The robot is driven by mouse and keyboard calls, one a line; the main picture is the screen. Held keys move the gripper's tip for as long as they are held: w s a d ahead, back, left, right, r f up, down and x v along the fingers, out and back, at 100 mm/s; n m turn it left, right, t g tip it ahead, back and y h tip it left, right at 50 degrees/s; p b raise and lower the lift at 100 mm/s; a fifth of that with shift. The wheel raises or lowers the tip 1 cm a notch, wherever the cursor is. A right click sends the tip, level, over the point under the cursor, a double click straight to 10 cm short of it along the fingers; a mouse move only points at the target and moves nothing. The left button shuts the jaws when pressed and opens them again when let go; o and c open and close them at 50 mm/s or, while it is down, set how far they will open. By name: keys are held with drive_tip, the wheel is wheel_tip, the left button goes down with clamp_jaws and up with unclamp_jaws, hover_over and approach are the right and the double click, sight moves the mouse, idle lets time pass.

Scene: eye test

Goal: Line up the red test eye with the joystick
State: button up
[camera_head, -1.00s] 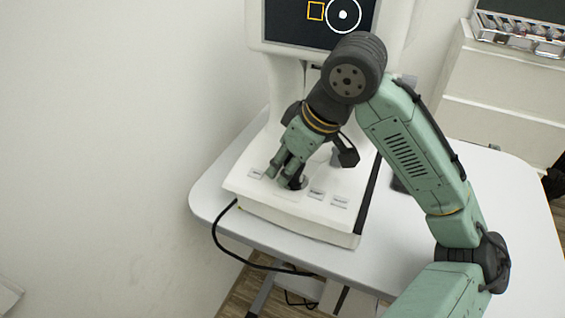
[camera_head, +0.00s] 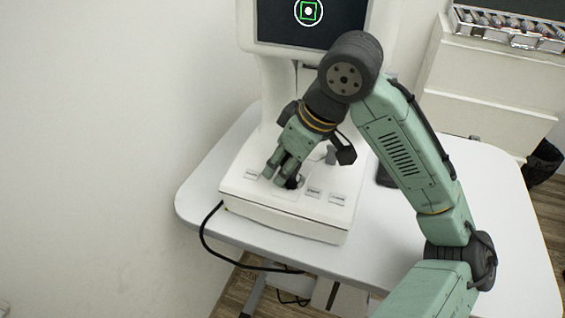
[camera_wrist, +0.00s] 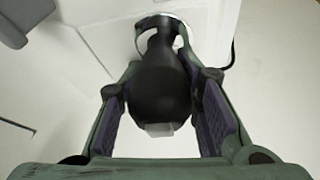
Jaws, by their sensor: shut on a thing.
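The black joystick (camera_head: 292,183) stands on the white base of the eye-test machine (camera_head: 285,222). My gripper (camera_head: 277,177) is shut on it from above, and the fingers partly hide it in the head view. In the wrist view the joystick's dark bulb (camera_wrist: 160,88) sits between the two finger pads of my gripper (camera_wrist: 163,98). On the machine's dark screen (camera_head: 345,22) a white circle (camera_head: 296,16) with a white dot surrounds a green square (camera_head: 301,12). The dot lies inside the square, near its middle. No red test eye shows in any view.
The machine stands on a white table (camera_head: 390,225) against a wall. Labelled buttons (camera_head: 337,199) flank the joystick. A black cable (camera_head: 213,245) hangs off the table's left side. A white drawer cabinet (camera_head: 480,90) with a tray of lenses (camera_head: 510,30) stands at the right.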

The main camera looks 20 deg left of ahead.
drive_tip(key=shift+r, duration=0.15)
drive_tip(key=o, duration=1.3)
drive_tip(key=shift+c, duration=0.2)
